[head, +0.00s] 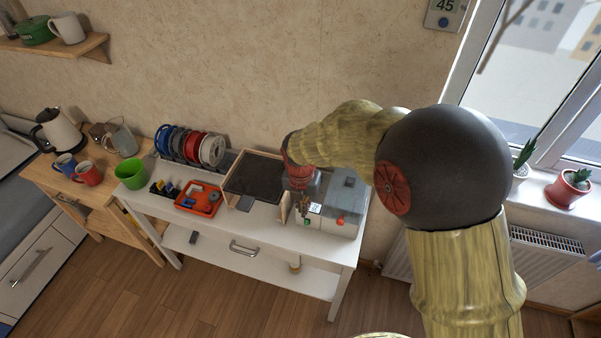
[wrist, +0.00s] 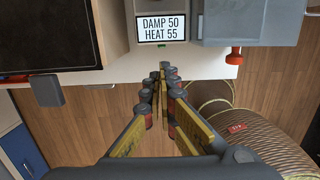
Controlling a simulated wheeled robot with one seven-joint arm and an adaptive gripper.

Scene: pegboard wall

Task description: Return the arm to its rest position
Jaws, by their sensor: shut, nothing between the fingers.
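My arm rises at the right of the head view and bends over toward the white workbench (head: 262,220). The fingertips overlap the bench's front edge in that view, just below a label reading "DAMP 50 HEAT 55" (wrist: 162,27). I cannot tell the height of the fingertips above the bench.
A dark framed panel (head: 254,178) lies left of my gripper. Beside it are a red tray (head: 199,200), filament spools (head: 190,146) and a green cup (head: 130,173). The machine has a red knob (wrist: 234,56). Potted plants (head: 567,190) stand by the window. Floor (head: 150,305) is open in front.

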